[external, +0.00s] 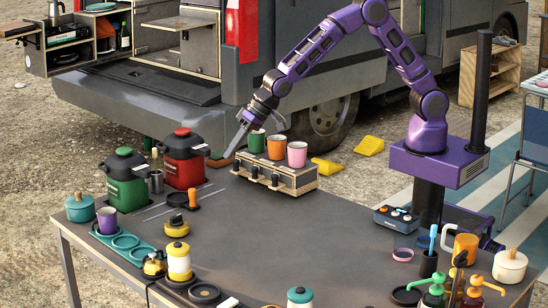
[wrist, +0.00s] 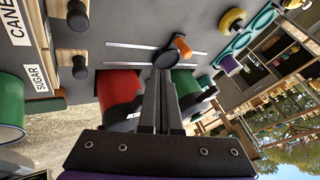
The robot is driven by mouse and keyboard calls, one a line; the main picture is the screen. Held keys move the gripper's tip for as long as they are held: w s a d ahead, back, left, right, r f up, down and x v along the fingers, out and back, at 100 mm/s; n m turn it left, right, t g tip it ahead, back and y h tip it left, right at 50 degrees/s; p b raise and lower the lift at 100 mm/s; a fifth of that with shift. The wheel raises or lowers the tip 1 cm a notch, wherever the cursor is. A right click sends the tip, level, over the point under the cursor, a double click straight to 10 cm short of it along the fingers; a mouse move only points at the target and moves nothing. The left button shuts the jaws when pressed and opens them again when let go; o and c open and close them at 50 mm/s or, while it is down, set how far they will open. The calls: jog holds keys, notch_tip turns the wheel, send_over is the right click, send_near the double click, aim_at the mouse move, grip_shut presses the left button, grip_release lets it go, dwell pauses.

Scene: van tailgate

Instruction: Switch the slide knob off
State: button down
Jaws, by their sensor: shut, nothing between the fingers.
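My gripper (external: 230,152) is shut and empty, pointing down and left beside the left end of a box with cups on top (external: 291,187). In the wrist view its fingers (wrist: 163,75) are together. Black-capped wooden knobs (wrist: 72,56) stick out of the box front, by labels reading CANE and SUGAR; they also show in the external view (external: 254,171).
A red canister (external: 183,165) and a green canister (external: 124,188) stand left of my gripper. Green, orange (external: 276,147) and pink cups stand on the box. A small control box (external: 396,219) sits at right. The middle of the table (external: 290,240) is clear.

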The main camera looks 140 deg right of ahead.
jog(key=shift+f, duration=0.1)
jog(key=x, duration=0.9)
jog(key=shift+w+d+f, duration=0.1)
jog(key=shift+w+f, duration=0.1)
jog(key=shift+f, duration=0.1)
jog(key=w, duration=0.2)
jog(key=shift+w, duration=0.25)
jog(key=shift+w+a+f, duration=0.1)
jog(key=shift+w+a, duration=0.2)
jog(key=shift+w, duration=0.5)
jog(key=w+b, duration=0.1)
jog(key=w, duration=0.9)
jog(key=shift+w+d, duration=0.1)
jog(key=shift+d, duration=0.05)
jog(key=shift+w, duration=0.65)
jog(key=shift+a+b, duration=0.2)
jog(key=shift+b, duration=0.1)
